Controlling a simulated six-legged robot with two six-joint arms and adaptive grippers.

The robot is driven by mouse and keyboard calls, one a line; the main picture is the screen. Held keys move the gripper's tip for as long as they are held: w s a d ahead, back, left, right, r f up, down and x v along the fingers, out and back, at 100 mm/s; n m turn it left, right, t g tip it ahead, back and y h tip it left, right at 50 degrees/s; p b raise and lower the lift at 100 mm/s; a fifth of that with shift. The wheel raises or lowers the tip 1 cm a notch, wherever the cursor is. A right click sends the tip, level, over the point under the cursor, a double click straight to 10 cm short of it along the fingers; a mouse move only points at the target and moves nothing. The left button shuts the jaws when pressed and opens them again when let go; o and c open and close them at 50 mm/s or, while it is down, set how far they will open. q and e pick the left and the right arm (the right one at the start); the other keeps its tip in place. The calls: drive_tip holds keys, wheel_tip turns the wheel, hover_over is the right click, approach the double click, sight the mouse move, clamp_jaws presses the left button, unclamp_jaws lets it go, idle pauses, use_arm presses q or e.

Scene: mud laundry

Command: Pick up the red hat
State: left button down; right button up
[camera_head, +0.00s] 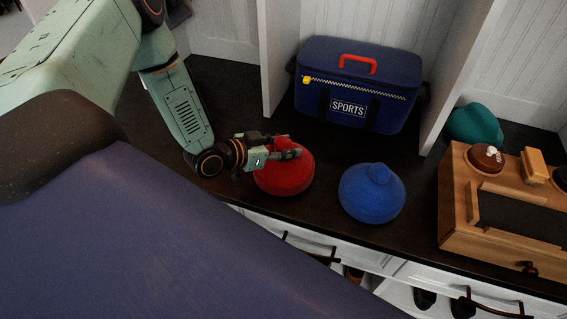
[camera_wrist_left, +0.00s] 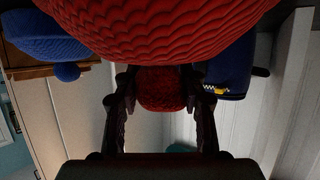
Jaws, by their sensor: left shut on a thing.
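The red hat (camera_head: 285,177) is a round knitted hat on the dark bench top, left of the blue hat. My left gripper (camera_head: 287,152) reaches over it from the left and is shut on its top knob. In the left wrist view, the hat's ribbed body (camera_wrist_left: 165,25) fills the top, and its knob (camera_wrist_left: 160,88) sits between the two dark fingers of my left gripper (camera_wrist_left: 160,95). Whether the hat's underside touches the bench is hard to tell. My right gripper is not in view.
A blue hat (camera_head: 372,193) stands right of the red one. A navy sports bag (camera_head: 357,88) is behind, between white dividers. A teal hat (camera_head: 474,124) and a wooden box (camera_head: 458,205) are at the right. White drawers (camera_head: 370,258) lie below the bench's front edge.

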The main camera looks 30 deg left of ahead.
use_arm(q)
wheel_tip(320, 180, up, 10)
drive_tip(key=p, duration=0.5)
drive_tip(key=shift+f+p, duration=0.15)
drive_tip(key=shift+p, duration=0.2)
